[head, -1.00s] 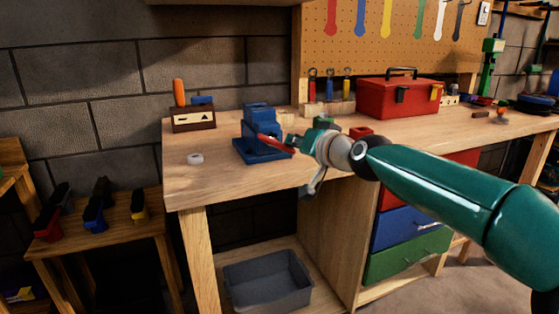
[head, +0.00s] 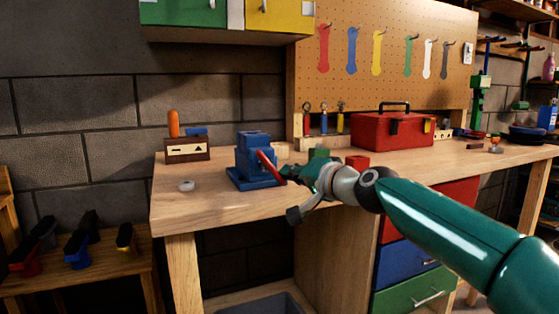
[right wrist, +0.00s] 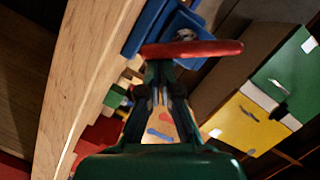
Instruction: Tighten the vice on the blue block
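The blue vice (head: 254,162) stands on the workbench near its front left part. Its red handle bar (head: 270,167) slants down to the right across its front. The blue block cannot be told apart from the blue vice. My right gripper (head: 287,178) is at the bar's lower end. In the right wrist view the fingers of my right gripper (right wrist: 160,70) come close together, and the red bar (right wrist: 200,49) crosses just beyond their tips. No bar shows clearly between the fingers. Part of the blue vice (right wrist: 150,28) shows behind the bar. My left gripper is out of view.
The wooden workbench (head: 210,207) carries a wooden box (head: 187,150), a white ring (head: 186,186) and a red toolbox (head: 392,130). Small green and red blocks sit behind my right wrist. A low side table (head: 130,272) stands at left. Cabinets (head: 185,12) hang above.

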